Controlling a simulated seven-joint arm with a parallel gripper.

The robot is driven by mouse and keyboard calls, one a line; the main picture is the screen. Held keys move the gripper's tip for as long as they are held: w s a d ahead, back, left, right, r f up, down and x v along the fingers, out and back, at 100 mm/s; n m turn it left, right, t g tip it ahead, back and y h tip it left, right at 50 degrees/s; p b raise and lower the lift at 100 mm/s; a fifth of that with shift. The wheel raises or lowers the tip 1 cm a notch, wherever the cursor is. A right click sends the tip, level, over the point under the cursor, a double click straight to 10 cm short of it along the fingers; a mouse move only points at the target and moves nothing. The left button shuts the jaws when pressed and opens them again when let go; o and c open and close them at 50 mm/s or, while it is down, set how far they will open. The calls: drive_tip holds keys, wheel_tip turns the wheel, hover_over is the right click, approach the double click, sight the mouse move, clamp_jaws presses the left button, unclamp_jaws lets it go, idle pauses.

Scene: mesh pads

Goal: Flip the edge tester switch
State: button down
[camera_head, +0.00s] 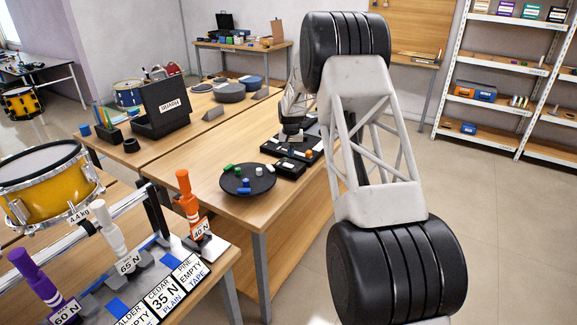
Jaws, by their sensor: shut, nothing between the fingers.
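A flat dark device (312,152) with small light, blue and orange parts lies near the right edge of the middle wooden table. It may be the edge tester, but no label on it is readable. I cannot make out the switch or its position. My gripper (291,137) is small and dark in this view, pointing down over the left part of the device. It is shut and empty. I cannot tell whether it touches the device. My arm's large links stand in front on the right and hide part of the surroundings.
A round black tray (262,184) with several small coloured pieces and a small black box (289,169) sit nearby. A black case (160,115) stands farther left. Labelled orange (188,190), white (110,232) and purple (37,279) handles rise from the front-left bench beside a yellow drum (45,190).

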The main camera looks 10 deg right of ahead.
drive_tip(key=shift+r, duration=1.05)
drive_tip(key=shift+s+r, duration=0.2)
drive_tip(key=shift+r, duration=0.05)
drive_tip(key=s+a+r+n+t, duration=0.1)
drive_tip(key=s+a+r, duration=0.2)
drive_tip(key=s+r, duration=1)
drive_tip(key=s+a+r, duration=0.2)
drive_tip(key=s+r, duration=0.8)
drive_tip(key=s, duration=0.7)
drive_tip(key=s+a+f+n, duration=0.1)
drive_tip(key=s, duration=1.8)
drive_tip(key=s+a+f+t, duration=0.1)
drive_tip(key=s+a, duration=0.1)
drive_tip(key=s, duration=1.8)
drive_tip(key=shift+s+a+n+t, duration=0.2)
drive_tip(key=shift+a+n+t, duration=0.1)
drive_tip(key=shift+n, duration=0.1)
